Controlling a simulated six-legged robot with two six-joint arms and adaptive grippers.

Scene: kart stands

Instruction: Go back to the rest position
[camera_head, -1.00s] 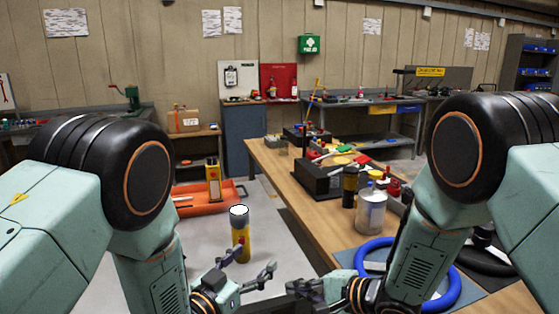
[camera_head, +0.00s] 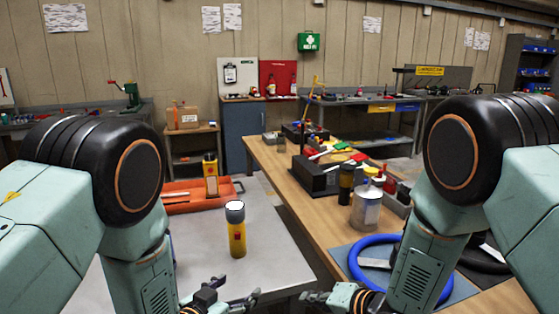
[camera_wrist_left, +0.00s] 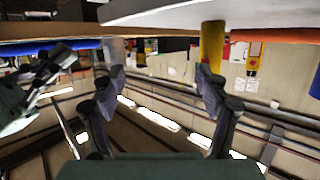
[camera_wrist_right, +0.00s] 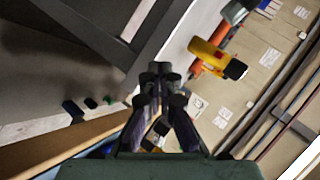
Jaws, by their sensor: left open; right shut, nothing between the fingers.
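My left gripper (camera_head: 240,290) is low in the head view, at the near edge of the grey table. In the left wrist view its two fingers (camera_wrist_left: 160,78) stand wide apart with nothing between them. A yellow cylinder with a white top (camera_head: 236,232) stands upright on the grey table, apart from both grippers.
The grey table (camera_head: 200,257) holds an orange tray (camera_head: 190,207). The grey table is bare around the cylinder.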

